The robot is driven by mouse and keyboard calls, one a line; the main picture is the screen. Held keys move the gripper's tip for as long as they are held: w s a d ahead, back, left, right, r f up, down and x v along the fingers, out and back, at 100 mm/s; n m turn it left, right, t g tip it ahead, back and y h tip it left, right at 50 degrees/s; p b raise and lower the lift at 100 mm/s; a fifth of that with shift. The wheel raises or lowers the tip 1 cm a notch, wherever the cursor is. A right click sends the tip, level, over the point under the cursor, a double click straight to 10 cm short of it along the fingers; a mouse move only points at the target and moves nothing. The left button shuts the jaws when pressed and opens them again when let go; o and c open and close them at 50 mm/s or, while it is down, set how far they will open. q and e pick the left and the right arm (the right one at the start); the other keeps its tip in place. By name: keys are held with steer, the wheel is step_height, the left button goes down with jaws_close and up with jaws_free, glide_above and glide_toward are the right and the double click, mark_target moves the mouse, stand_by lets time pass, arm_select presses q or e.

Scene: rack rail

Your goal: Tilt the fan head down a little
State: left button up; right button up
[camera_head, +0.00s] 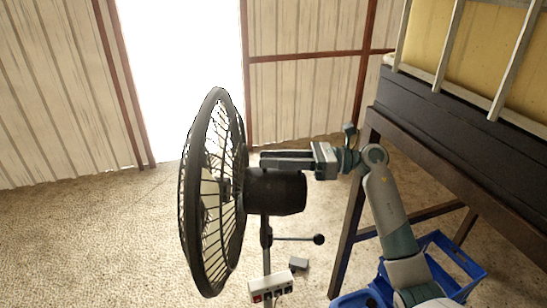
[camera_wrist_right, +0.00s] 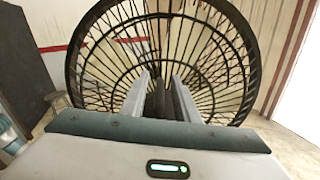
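The fan has a round black wire cage (camera_head: 212,190) facing left in the head view, with a dark motor housing (camera_head: 277,192) behind it on a thin pole. A short rod with a black knob (camera_head: 318,239) sticks out to the right of the pole. My right gripper (camera_head: 268,160) lies along the top of the housing, its fingers pointing at the cage and seemingly touching or very near the housing. In the right wrist view the cage (camera_wrist_right: 92,75) fills the space beyond the fingers. Something dark shows between the fingers; I cannot tell whether it is finger pads or housing. My left gripper is out of view.
A white button box (camera_head: 270,287) sits low on the fan's pole. A dark table or rack (camera_head: 455,125) with metal rails stands at the right. A blue crate (camera_head: 450,250) is below it. The floor left of the fan is clear.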

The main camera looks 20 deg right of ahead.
jaws_close()
steer(key=shift+a, duration=0.1)
steer(key=shift+w+a+r+g+h, duration=0.1)
steer(key=shift+w+a+g+h, duration=0.1)
steer(key=shift+a+h, duration=0.3)
steer(key=shift+w+a+r+g+h, duration=0.15)
steer(key=shift+a+h, duration=0.2)
steer(key=shift+h, duration=0.25)
steer(key=shift+a+f+h, duration=0.25)
steer(key=shift+a+h, duration=0.05)
steer(key=shift+a, duration=0.05)
jaws_free()
steer(key=shift+r, duration=0.1)
steer(key=shift+d, duration=0.1)
